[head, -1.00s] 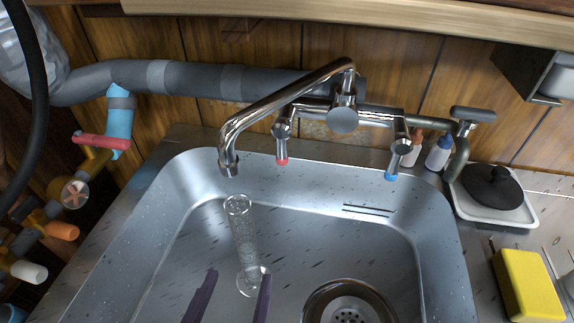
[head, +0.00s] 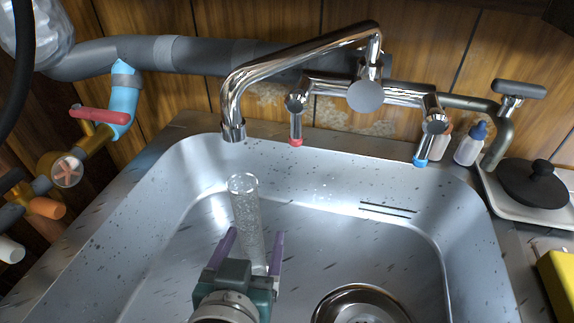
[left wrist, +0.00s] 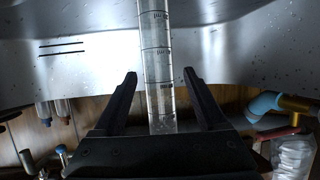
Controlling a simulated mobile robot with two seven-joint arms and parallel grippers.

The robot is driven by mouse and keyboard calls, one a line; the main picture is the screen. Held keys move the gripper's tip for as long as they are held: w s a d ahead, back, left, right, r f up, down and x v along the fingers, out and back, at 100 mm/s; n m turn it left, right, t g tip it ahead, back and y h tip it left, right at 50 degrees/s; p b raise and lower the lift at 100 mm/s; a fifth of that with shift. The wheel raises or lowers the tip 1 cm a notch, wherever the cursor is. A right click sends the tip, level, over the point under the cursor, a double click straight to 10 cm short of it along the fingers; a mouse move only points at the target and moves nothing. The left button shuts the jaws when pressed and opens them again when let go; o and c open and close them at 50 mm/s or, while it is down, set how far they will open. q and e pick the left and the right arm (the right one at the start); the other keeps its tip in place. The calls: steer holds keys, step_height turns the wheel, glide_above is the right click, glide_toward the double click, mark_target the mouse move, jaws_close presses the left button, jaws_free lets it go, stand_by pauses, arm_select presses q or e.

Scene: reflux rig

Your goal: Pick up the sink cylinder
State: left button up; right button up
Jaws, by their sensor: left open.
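The sink cylinder (head: 246,215), a clear graduated glass tube, stands in the metal sink under the tap spout. Its lower part and foot are partly hidden by my gripper in the head view. My left gripper (head: 253,243) is open, its purple fingers spread to either side of the cylinder. In the left wrist view, the cylinder (left wrist: 156,60) with its scale marks shows between the two dark fingers (left wrist: 160,85), with gaps on both sides. My right gripper is not in view.
The chrome tap (head: 300,62) arches above and behind the cylinder, its spout end just above the cylinder's rim. The drain (head: 362,295) lies to the right. Small bottles (head: 470,145) and a black-lidded dish (head: 535,185) stand on the right counter. Pipes with valves (head: 95,115) run at left.

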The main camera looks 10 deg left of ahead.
arm_select(q)
jaws_close()
stand_by(0.6)
stand_by(0.8)
